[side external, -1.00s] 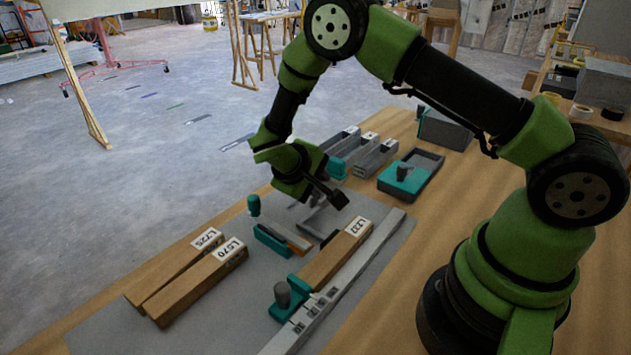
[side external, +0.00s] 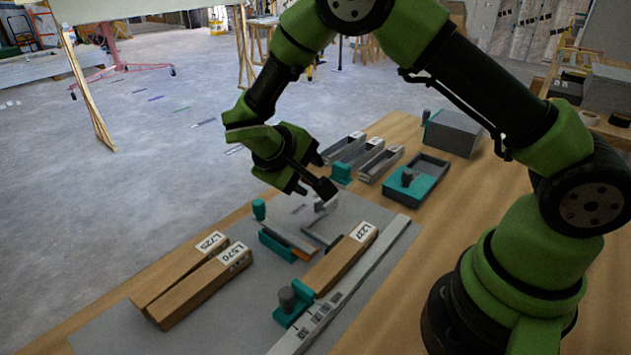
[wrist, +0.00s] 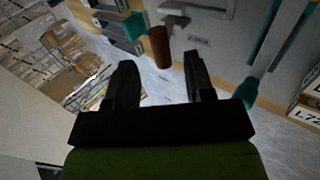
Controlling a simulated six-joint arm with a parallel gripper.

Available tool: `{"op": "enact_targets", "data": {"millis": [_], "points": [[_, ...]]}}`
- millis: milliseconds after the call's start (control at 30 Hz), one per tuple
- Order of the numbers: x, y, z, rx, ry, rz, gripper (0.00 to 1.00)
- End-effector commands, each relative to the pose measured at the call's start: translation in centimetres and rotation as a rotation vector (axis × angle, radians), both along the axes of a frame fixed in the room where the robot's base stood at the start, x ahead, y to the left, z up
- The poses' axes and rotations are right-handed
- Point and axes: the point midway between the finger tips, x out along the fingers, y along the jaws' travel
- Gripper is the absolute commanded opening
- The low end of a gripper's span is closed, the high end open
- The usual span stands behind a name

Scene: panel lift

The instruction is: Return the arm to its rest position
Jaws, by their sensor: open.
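My gripper (side external: 322,173) hangs in the air above the grey mat (side external: 210,310), tilted downward, with nothing between its fingers. In the wrist view my gripper (wrist: 160,78) has its two black fingers spread apart. A brown cylindrical handle (wrist: 160,47) shows beyond the fingertips there; I cannot tell its distance. A labelled wooden bar (side external: 340,258) lies beside a long grey rail (side external: 370,265), below and to the right of my gripper. Two more labelled wooden bars (side external: 178,272) (side external: 200,290) lie at the left of the mat.
A teal clamp with a dark knob (side external: 287,299) sits at the rail's near end. A teal-and-grey fixture (side external: 287,243) lies below my gripper. Grey channels (side external: 365,157), a teal-and-grey tray (side external: 417,182) and a grey box (side external: 453,133) stand behind. The wooden table (side external: 395,285) is clear at right.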

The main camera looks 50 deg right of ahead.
Motion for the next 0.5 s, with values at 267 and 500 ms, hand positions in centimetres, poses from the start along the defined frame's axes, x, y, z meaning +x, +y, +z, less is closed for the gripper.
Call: {"op": "enact_targets", "data": {"millis": [267,500], "points": [[0.0,1.6,1.9,0.000,0.001,-0.001,0.48],[0.0,1.6,1.9,-0.001,0.001,-0.001,0.48]]}}
